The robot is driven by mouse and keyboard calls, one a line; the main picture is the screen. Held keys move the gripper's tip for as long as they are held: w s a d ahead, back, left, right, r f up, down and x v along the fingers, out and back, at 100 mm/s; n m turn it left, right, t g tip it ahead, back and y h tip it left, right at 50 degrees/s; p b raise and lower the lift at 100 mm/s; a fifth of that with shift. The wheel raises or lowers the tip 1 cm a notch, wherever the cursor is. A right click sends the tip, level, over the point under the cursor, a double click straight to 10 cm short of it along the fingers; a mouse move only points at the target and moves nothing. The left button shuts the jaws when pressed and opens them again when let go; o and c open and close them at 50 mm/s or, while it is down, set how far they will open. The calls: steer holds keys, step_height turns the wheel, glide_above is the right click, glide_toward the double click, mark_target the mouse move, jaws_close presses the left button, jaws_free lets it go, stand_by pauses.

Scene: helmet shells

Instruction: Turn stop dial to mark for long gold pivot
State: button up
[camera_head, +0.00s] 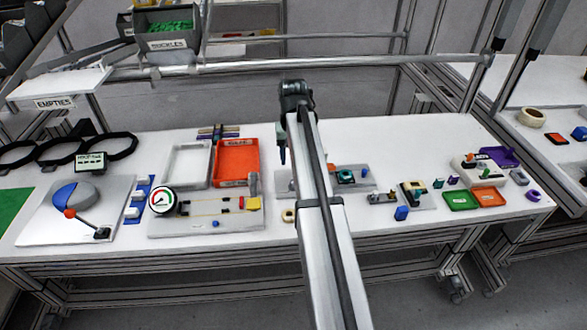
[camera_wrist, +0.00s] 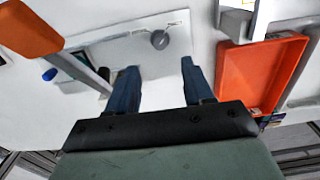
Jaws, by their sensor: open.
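My gripper (camera_wrist: 160,88) is open, with two dark blue fingers apart and nothing between them. In the head view my gripper (camera_head: 283,150) hangs over the table, beside the orange-red tray. A small grey round knob (camera_wrist: 160,40), which looks like the stop dial, sits on a pale plate (camera_wrist: 128,50) beyond the fingertips, and the fingers appear clear of it. Dark print lies near it, too small to read. My arm hides much of that plate (camera_head: 284,184) in the head view. I cannot pick out a long gold pivot for certain.
The orange-red tray (camera_head: 238,178) and a white tray (camera_head: 186,182) stand left of my arm. A gauge board (camera_head: 180,226) lies in front of them.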

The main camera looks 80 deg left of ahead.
steer(key=shift+r, duration=2.2)
